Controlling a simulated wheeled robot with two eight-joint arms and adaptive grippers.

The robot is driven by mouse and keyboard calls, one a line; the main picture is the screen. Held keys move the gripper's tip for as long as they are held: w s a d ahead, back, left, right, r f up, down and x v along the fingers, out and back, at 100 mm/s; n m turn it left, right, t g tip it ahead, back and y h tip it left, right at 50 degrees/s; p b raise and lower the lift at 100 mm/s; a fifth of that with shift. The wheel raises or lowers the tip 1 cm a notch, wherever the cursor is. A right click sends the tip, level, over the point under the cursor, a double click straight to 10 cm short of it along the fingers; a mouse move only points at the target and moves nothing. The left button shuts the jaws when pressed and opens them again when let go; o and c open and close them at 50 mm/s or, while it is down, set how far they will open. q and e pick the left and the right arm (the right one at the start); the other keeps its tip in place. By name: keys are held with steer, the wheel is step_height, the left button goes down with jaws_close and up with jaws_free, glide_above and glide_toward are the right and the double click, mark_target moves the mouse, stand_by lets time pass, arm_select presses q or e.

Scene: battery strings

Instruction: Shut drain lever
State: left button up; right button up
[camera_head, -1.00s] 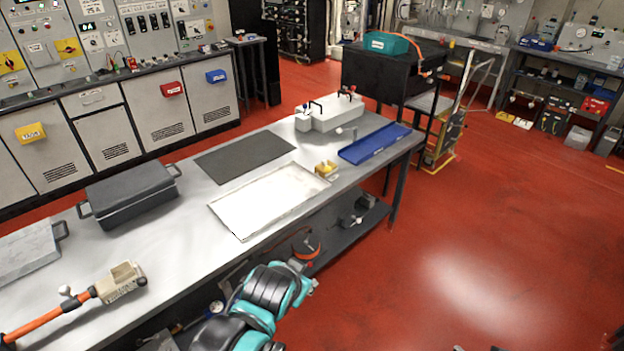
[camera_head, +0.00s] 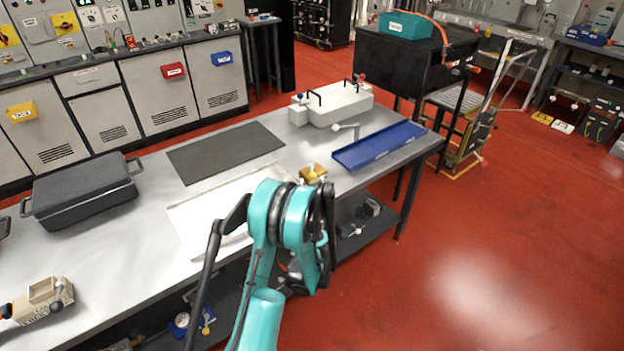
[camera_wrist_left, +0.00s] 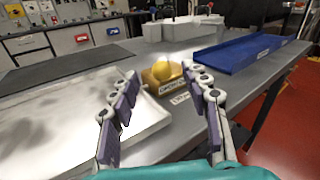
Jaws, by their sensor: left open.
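A light grey block unit (camera_head: 338,106) with black handles and red and blue knobs stands at the far end of the bench. A small pale lever (camera_head: 346,128) sticks out at its front, next to the blue tray; I cannot tell for sure that it is the drain lever. The unit also shows in the left wrist view (camera_wrist_left: 190,32). My left gripper (camera_wrist_left: 160,76) is open and empty in the left wrist view, its fingers on either side of a small yellow holder (camera_wrist_left: 163,75) beyond them. In the head view my teal arm hides the fingers. My right gripper is out of view.
The blue tray (camera_head: 380,146) lies right of the yellow holder, by the bench's right end. A white tray (camera_head: 190,215) and a dark mat (camera_head: 225,152) lie to the left. A dark lidded case (camera_head: 82,192) stands further left. Red floor is free at right.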

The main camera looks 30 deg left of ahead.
mark_target(312, 177)
arm_select(q)
steer(key=shift+w+f+m, duration=0.1)
steer(key=shift+f+m, duration=0.4)
steer(key=shift+f, duration=0.25)
steer(key=shift+w+a+f, duration=0.15)
steer(key=shift+w+f, duration=0.05)
steer(key=b+x, duration=0.1)
steer(key=x, duration=0.5)
steer(key=shift+b, duration=0.35)
steer(key=shift+w+a+r, duration=0.1)
steer(key=shift+w+a, duration=0.25)
steer(key=shift+w, duration=0.25)
jaws_close()
